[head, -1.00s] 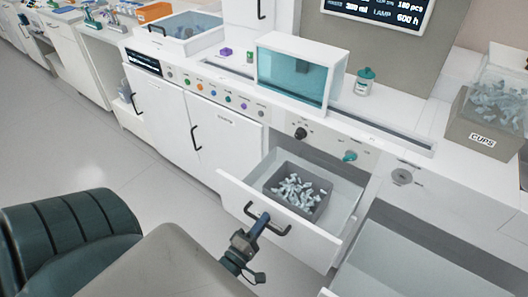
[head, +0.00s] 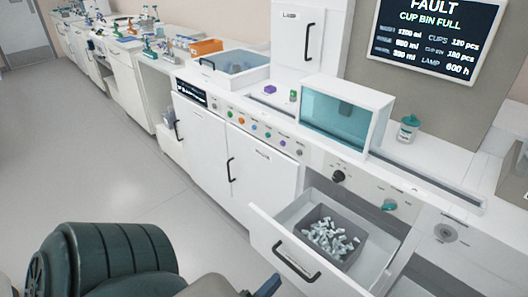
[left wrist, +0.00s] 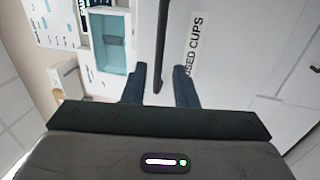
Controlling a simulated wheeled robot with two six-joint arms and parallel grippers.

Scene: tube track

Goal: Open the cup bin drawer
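The cup bin drawer (head: 318,282) stands open, pulled out from the white cabinet. A grey bin (head: 318,215) full of small pale cups sits inside it. The drawer's black bar handle (head: 297,262) is on its front. My left gripper (head: 262,289) shows only in part at the bottom edge of the head view, apart from the handle. In the left wrist view its two blue fingers (left wrist: 160,90) are spread, with the handle (left wrist: 162,45) beyond and between them, ungripped. The drawer front there reads "USED CUPS". My right gripper is not in view.
Closed cabinet doors (head: 262,165) with black handles are left of the drawer. A teal-windowed box (head: 340,115) and a small jar (head: 408,128) stand on the counter above. A screen (head: 436,38) reads "FAULT CUP BIN FULL". The floor at left is clear.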

